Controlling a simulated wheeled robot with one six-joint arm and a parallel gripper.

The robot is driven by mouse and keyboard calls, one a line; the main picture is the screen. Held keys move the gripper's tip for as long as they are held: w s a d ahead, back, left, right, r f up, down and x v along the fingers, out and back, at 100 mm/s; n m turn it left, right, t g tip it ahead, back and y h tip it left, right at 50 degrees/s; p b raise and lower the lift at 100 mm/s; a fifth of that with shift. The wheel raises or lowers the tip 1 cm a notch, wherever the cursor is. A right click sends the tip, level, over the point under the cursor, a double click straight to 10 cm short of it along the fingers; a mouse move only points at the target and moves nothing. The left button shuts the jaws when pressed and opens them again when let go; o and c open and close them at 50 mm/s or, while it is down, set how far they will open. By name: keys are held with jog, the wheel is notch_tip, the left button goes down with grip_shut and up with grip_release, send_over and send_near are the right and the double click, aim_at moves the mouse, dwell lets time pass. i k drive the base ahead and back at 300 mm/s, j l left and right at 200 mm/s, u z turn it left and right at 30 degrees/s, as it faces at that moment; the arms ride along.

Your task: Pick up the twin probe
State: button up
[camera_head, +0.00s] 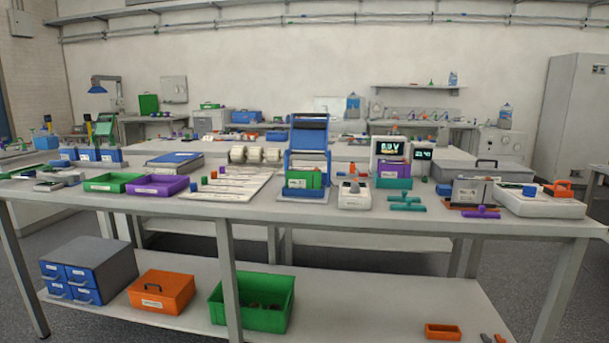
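I cannot single out the twin probe with certainty at this size. A small teal piece (406,202) with two bar-like parts lies on the workbench (330,213), right of centre. A purple T-shaped piece (481,212) lies farther right, in front of a grey block-like device (470,191). An orange handled piece (561,189) sits on the right end of a white flat device (538,205). My gripper is not in view.
A blue stand with a green box (304,183) stands mid-bench, with a small white meter (354,195) beside it. Purple (157,187) and green (113,182) trays lie left. The lower shelf holds a green bin (252,303) and an orange box (161,292).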

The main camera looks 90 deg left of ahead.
aim_at(340, 174)
jog(key=u, duration=2.5)
jog(key=i+l+u, duration=0.2)
jog(key=i, duration=0.15)
